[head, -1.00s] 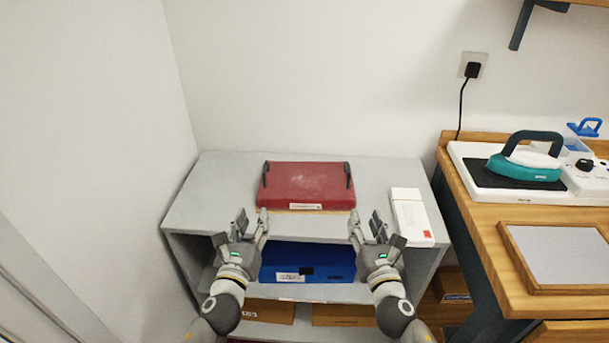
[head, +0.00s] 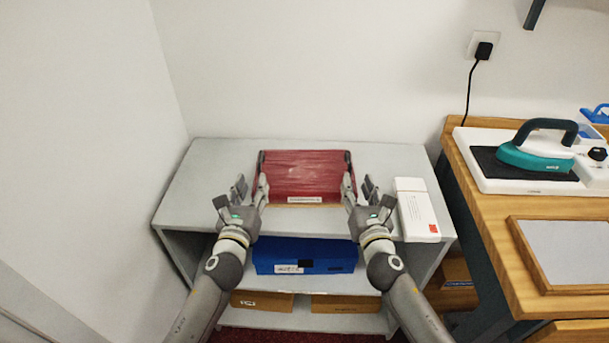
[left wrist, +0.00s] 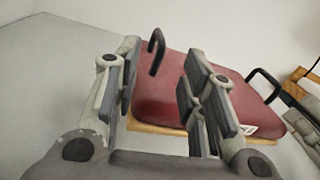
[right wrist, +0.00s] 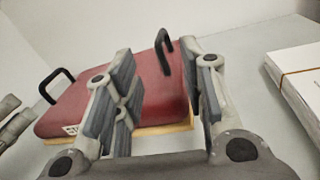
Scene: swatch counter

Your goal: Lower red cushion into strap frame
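The red cushion (head: 300,178) lies flat on the grey shelf unit's top, on a thin wooden base, with a white label on its front edge. It has a black handle at each side, seen in the left wrist view as the near handle (left wrist: 155,50) and in the right wrist view as its near handle (right wrist: 163,50). My left gripper (head: 248,190) is open at the cushion's front left, short of the handle. My right gripper (head: 358,190) is open at the front right, short of that handle. Neither gripper holds anything. I see no strap frame that I can identify.
A white box (head: 416,212) lies right of my right gripper on the grey top (head: 205,180). A blue box (head: 305,254) sits on the shelf below. A wooden table at right holds an iron (head: 540,150) and a framed grey panel (head: 570,255). The wall stands close behind.

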